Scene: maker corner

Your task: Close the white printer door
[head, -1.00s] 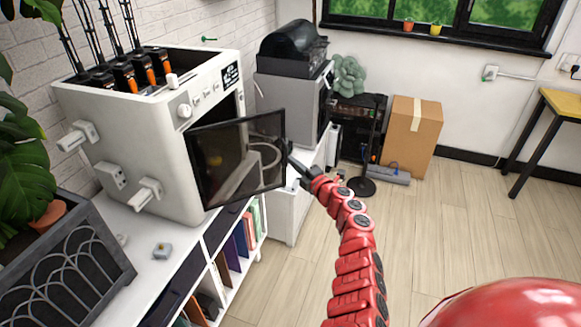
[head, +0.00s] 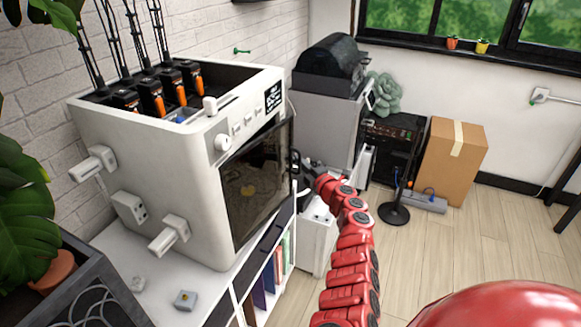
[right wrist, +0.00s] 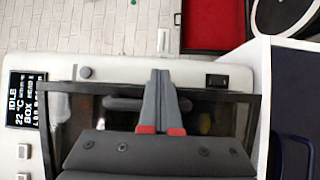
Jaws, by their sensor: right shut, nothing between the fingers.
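The white printer (head: 150,150) stands on a white shelf unit at the left of the head view. Its door, a see-through panel in a dark frame (head: 256,190), lies close to the printer's front, at most slightly ajar; I cannot tell whether it is flush. My right gripper (head: 300,165) is at the door's outer side near its far edge, partly hidden by the door. In the right wrist view the right gripper (right wrist: 160,100) is shut and empty, its fingers over the door (right wrist: 215,97); contact is unclear. My left gripper is not in view.
A grey machine with a black top (head: 328,70) stands behind the printer. A cardboard box (head: 453,160) and a black stand (head: 394,211) are on the floor to the right. A plant (head: 25,190) is at the left.

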